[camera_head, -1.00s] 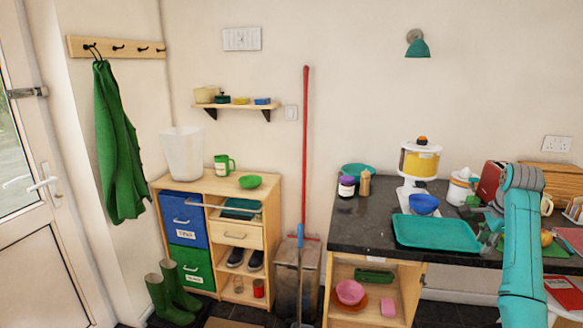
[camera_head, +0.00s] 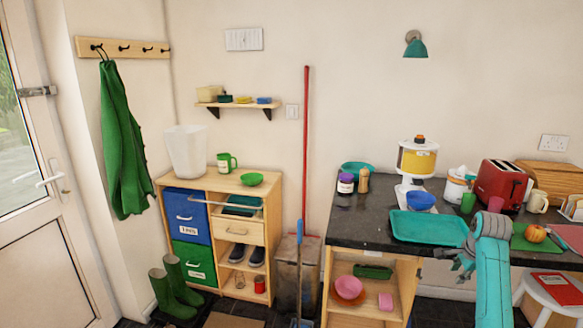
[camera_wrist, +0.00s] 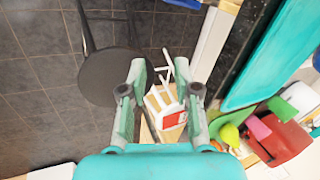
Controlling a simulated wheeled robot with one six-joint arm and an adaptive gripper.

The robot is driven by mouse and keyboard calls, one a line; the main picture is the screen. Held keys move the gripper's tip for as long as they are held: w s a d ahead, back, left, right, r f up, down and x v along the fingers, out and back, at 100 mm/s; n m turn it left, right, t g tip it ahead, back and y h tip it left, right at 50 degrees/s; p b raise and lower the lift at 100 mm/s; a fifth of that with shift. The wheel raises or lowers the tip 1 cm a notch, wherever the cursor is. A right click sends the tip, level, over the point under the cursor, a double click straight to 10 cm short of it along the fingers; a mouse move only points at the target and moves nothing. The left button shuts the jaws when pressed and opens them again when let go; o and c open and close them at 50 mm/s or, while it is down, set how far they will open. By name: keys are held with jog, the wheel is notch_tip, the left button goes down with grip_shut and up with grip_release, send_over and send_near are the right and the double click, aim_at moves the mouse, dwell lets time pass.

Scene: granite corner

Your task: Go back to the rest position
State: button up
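My gripper (camera_head: 458,262) is at the front edge of the dark worktop (camera_head: 375,228), just below and in front of the teal tray (camera_head: 428,228). In the wrist view my gripper (camera_wrist: 161,68) has its two fingers spread apart with nothing held between them. The teal tray (camera_wrist: 275,55) lies to the right in that view.
On the worktop stand a blue bowl (camera_head: 420,201), a yellow-and-white appliance (camera_head: 417,160), a red toaster (camera_head: 502,183) and a green board (camera_head: 530,238) with an apple (camera_head: 535,233). The open shelf (camera_head: 392,275) holds a pink bowl (camera_head: 348,287). Floor shows at the lower left.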

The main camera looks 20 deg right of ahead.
jog(key=a+f+n+t, duration=0.1)
jog(key=a+f+n, duration=0.2)
jog(key=a+f, duration=0.8)
jog(key=s+a+f+n+t, duration=0.2)
jog(key=s+a+f+n, duration=0.2)
jog(key=s+a+f, duration=0.6)
jog(key=s+a+f+n+t, duration=0.25)
jog(key=s+a+f, duration=0.4)
jog(key=a, duration=0.55)
jog(key=s+a+r+n+t, duration=0.1)
jog(key=s+a+r+n, duration=0.15)
jog(key=s+a, duration=0.45)
jog(key=s+a+r+n+t, duration=0.2)
jog(key=s+a+n, duration=0.2)
jog(key=s, duration=0.5)
jog(key=s+a+r+n+t+y, duration=0.1)
jog(key=s+a+r+n, duration=0.1)
jog(key=s+r, duration=0.5)
jog(key=s+a+r+n+t+y, duration=0.1)
jog(key=s+a+r+n, duration=0.2)
jog(key=s+r, duration=0.5)
jog(key=shift+r+n, duration=0.4)
jog(key=shift+r, duration=0.55)
jog(key=shift+w+d+t, duration=0.1)
jog(key=shift+t, duration=0.15)
